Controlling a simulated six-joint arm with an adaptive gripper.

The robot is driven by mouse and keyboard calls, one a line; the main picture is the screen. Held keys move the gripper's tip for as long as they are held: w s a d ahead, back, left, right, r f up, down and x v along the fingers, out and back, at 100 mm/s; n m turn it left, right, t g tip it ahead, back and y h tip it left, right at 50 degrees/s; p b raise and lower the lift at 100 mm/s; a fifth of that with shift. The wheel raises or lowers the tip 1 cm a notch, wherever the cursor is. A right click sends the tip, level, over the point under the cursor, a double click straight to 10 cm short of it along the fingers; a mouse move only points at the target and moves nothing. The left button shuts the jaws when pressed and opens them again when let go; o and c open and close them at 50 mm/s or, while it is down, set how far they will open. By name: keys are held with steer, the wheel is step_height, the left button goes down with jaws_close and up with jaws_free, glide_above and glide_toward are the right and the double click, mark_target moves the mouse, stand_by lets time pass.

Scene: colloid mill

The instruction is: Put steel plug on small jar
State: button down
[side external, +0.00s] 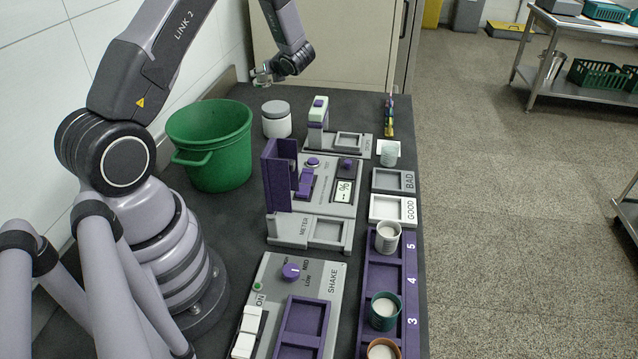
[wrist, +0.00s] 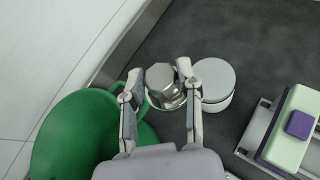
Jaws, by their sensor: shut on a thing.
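The steel plug (wrist: 162,82) is a shiny metal piece with a six-sided top and a wider round rim below. It sits between the two fingers of my gripper (wrist: 160,73), which is shut on it. In the side view my gripper (side external: 262,77) is raised at the back of the counter, and the plug is too small there to make out clearly. A white round jar (side external: 276,120) with a pale top stands on the counter, right of the green bucket. In the wrist view this jar (wrist: 215,82) shows just right of the right finger. I cannot tell whether it is the small jar.
A green bucket (side external: 208,145) stands left of the white jar. Grey-and-purple devices, including the meter (side external: 310,233) and shaker (side external: 292,300), fill the middle and front. Several cups stand in the purple rack (side external: 385,275) at right. Walls bound the counter behind and left.

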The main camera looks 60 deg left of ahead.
glide_above(277, 107)
step_height(277, 107, down, 7)
steer(key=shift+f, duration=1.55)
steer(key=c, duration=0.7)
jaws_free()
steer(key=shift+f, duration=0.15)
steer(key=shift+c, duration=0.2)
